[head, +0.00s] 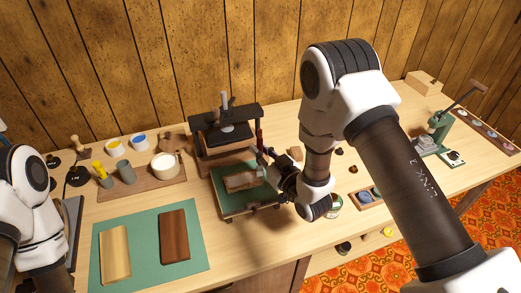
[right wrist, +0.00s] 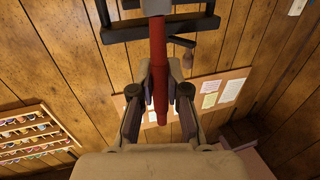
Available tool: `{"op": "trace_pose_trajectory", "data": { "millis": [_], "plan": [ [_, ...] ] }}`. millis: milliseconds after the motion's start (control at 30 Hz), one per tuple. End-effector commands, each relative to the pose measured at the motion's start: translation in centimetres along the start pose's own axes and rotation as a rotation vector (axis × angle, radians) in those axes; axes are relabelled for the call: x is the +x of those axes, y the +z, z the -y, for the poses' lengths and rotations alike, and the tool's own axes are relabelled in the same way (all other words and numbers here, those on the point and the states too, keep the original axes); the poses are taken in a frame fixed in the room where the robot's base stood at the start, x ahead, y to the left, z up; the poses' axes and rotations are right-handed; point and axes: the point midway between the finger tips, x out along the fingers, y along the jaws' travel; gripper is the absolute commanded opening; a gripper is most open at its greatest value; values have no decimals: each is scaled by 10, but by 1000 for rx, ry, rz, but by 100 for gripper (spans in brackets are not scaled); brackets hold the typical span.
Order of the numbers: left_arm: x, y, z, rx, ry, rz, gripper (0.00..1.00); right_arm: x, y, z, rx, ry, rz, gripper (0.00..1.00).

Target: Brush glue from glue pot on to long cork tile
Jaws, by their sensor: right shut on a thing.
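My right gripper (head: 263,158) is beside the black press, shut on a red rod-like handle (head: 259,137). The red handle stands between the two fingers in the right wrist view (right wrist: 158,75); its far end is out of sight. A pot with creamy white contents (head: 165,166), possibly the glue pot, stands on a wooden board at the left. My left arm shows at the left edge, but its gripper is out of view.
The black press (head: 224,131) stands at the back centre. A green mat (head: 147,233) at front left holds a light board (head: 115,254) and a dark brown board (head: 174,237). Yellow and blue-topped pots stand behind. A green hand press (head: 437,127) is at the right.

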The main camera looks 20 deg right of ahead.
Motion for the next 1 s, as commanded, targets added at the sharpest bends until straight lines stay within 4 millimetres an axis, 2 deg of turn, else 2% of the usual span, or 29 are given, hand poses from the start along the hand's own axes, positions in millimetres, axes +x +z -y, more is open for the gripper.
{"op": "trace_pose_trajectory", "data": {
  "millis": [200, 1000],
  "plan": [
    [0, 0, 0, 0, 0, 0, 50, 4, 0, 14, -1, -4, 1, 0],
    [-5, 0, 0, 0, 0, 0, 50, 14, -1, 47, -1, -3, 0, 0]
  ]
}}
